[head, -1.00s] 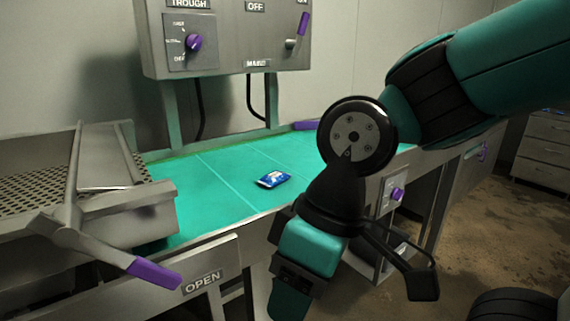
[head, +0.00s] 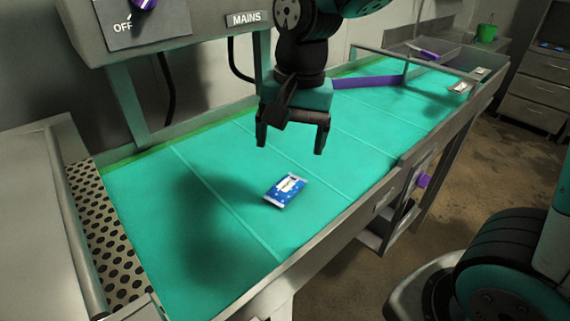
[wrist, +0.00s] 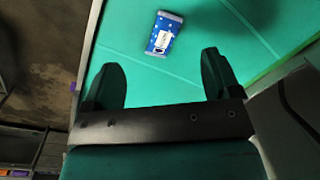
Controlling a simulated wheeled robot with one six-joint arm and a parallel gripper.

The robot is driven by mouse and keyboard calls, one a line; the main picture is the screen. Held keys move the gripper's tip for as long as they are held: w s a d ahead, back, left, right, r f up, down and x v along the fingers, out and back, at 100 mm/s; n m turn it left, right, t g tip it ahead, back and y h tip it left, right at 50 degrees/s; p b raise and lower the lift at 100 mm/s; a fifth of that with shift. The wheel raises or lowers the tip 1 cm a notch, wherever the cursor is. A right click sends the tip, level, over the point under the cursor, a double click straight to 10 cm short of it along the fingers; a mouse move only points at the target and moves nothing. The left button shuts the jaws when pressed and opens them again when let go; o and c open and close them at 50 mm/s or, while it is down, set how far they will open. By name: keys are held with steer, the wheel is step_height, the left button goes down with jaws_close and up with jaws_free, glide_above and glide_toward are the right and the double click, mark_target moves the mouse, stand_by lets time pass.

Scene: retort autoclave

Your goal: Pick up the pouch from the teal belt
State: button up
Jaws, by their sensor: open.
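The pouch (head: 286,190) is blue with a white label and lies flat on the teal belt (head: 330,215). In the wrist view the pouch (wrist: 164,34) lies on the belt (wrist: 215,60) ahead of the fingertips, roughly between their lines. My gripper (head: 290,145) hangs over the belt, pointing down, above and behind the pouch in the head view. Its fingers are apart and nothing is between them. In the wrist view my gripper (wrist: 162,70) shows both fingers spread. The pouch is fully visible and not touched.
A control box (head: 140,20) stands above the belt's back edge at left. A perforated metal tray (head: 105,235) borders the belt at left.

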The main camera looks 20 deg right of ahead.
steer(key=w+d+r+m+h+p, duration=0.1)
steer(key=w+d+r+m+p, duration=0.1)
steer(key=w+m, duration=0.35)
steer(key=p, duration=0.2)
glide_above(289, 182)
steer(key=shift+m, duration=0.25)
steer(key=f, duration=1.1)
steer(key=shift+s+a, duration=0.1)
steer(key=shift+a, duration=0.2)
steer(key=shift+d+f+p, duration=0.15)
steer(key=shift+f+p, duration=0.55)
steer(key=shift+f, duration=0.85)
steer(key=shift+d+f+p, duration=0.1)
steer(key=shift+f+p, duration=0.6)
steer(key=shift+f, duration=0.85)
steer(key=c, duration=1)
steer(key=shift+r, duration=0.1)
